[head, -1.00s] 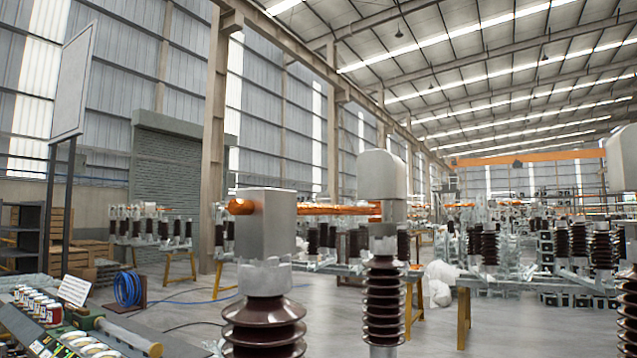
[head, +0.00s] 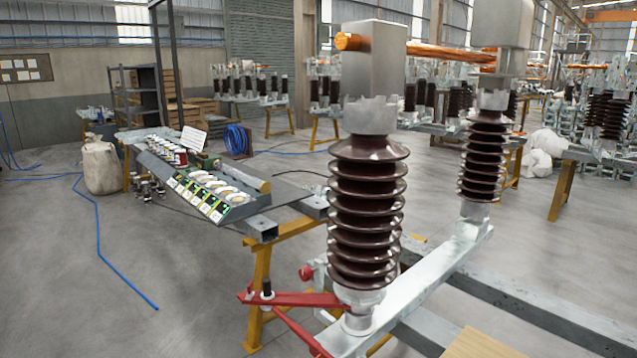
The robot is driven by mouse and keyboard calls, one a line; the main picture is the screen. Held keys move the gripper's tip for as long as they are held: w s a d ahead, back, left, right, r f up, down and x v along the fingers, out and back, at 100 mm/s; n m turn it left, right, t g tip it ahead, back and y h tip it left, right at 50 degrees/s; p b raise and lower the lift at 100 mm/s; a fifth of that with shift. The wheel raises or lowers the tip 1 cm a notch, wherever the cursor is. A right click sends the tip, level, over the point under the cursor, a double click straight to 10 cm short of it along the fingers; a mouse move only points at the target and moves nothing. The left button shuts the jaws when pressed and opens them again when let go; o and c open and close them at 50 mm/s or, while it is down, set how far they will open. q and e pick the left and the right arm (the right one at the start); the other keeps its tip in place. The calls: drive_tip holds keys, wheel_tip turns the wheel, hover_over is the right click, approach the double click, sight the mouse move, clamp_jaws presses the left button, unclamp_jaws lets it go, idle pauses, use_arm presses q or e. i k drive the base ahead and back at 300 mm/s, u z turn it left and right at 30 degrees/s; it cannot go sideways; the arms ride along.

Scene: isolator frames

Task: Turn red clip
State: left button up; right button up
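Red parts sit at the foot of the near brown ribbed insulator (head: 367,215) in the head view. A flat red bar (head: 310,299) reaches left from the base of the insulator, with a black-topped pin (head: 267,288) standing at its left end. A second red bar (head: 298,331) slants down right from there and is cut off by the bottom edge. A small red round piece (head: 305,273) sits just above the flat bar. I cannot tell which red part is the clip. Neither of my grippers shows in the head view.
The insulator stands on a pale metal beam (head: 440,275); a second insulator (head: 484,160) stands farther along it. A yellow trestle leg (head: 260,290) is below. A bench tray (head: 235,207) with rolls is to the left. Open floor (head: 180,265) lies at lower left.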

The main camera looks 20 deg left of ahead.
sight(249, 288)
drive_tip(key=u, duration=0.55)
drive_tip(key=k, duration=0.65)
drive_tip(key=u, duration=1.3)
drive_tip(key=i, duration=2.05)
drive_tip(key=z, duration=1.25)
drive_tip(key=i, duration=0.4)
drive_tip(key=z, duration=0.45)
